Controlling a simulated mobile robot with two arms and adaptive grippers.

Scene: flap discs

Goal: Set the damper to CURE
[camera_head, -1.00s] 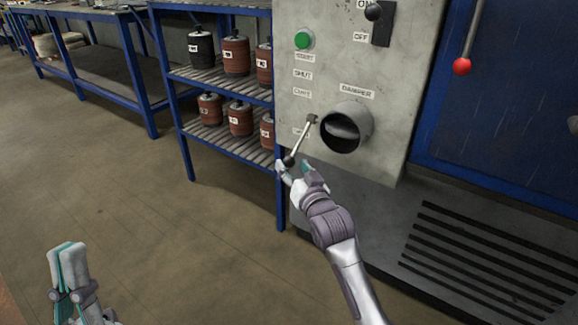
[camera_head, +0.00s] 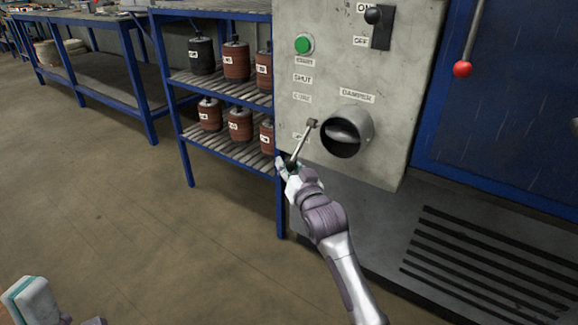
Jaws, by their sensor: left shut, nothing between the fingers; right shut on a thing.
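The damper lever (camera_head: 302,142) is a thin metal rod on the grey panel, left of the round damper duct (camera_head: 345,133). It slants down and left from its pivot. Its lower end is hidden in my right gripper (camera_head: 287,166), which is shut on it. The labels SHUT (camera_head: 302,78) and a blurred one below it, likely CURE (camera_head: 301,97), are above the lever. A third label (camera_head: 300,136) is partly hidden behind the rod. My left gripper (camera_head: 30,295) is shut and empty at the bottom left, partly cut off.
A green START button (camera_head: 304,44) and an ON/OFF switch (camera_head: 380,27) are higher on the panel. A red-knobbed lever (camera_head: 462,68) hangs on the blue door. A blue rack (camera_head: 187,160) with several reddish canisters stands close left of my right gripper.

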